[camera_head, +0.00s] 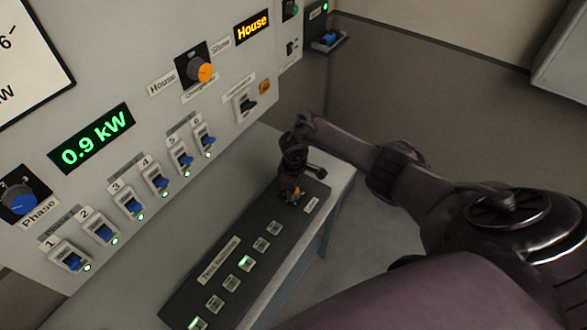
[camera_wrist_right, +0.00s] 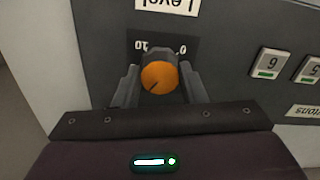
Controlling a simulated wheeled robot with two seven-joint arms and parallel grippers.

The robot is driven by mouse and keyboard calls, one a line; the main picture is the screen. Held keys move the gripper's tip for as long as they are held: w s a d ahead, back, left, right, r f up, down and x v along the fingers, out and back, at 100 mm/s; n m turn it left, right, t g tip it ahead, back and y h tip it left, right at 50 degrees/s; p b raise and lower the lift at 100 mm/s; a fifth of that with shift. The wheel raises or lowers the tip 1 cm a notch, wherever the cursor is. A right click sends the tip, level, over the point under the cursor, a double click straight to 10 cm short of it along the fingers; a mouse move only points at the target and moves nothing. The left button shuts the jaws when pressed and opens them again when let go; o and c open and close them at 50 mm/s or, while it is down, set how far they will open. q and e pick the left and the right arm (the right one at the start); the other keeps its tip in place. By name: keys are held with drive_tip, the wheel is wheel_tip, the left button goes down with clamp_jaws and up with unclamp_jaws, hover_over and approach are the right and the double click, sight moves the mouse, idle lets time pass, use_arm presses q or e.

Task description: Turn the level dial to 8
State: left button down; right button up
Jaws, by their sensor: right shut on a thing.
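The level dial (camera_wrist_right: 160,78) is a round orange-capped knob, seen upside down in the right wrist view. The upside-down Level label (camera_wrist_right: 167,4) lies above it, with 10 and 0 marks at the dial's upper left and upper right. A dark pointer line on the cap points to the lower left of that picture. My right gripper (camera_wrist_right: 160,88) has its fingers on both sides of the knob and is shut on it. In the head view the right gripper (camera_head: 290,180) reaches down at the far end of the dark console, partly hiding the dial (camera_head: 298,190). My left gripper is not in view.
The console (camera_head: 232,272) carries several square buttons, some lit green. The wall panel behind holds several blue switches (camera_head: 131,205), a Phase knob (camera_head: 20,202), an orange House/Show knob (camera_head: 203,72), and displays reading 0.9 kW (camera_head: 91,138) and House (camera_head: 251,25).

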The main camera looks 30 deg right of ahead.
drive_tip(key=m, duration=0.4)
drive_tip(key=shift+w+r+m, duration=0.1)
drive_tip(key=shift+w+m, duration=0.05)
drive_tip(key=shift+m, duration=2.45)
drive_tip(key=shift+r, duration=0.1)
drive_tip(key=o, duration=1)
wheel_tip(320, 180, up, 5)
drive_tip(key=shift+r, duration=0.15)
drive_tip(key=shift+w+r, duration=0.2)
drive_tip(key=shift+r, duration=0.8)
drive_tip(key=shift+s+r, duration=0.1)
drive_tip(key=shift+s, duration=0.1)
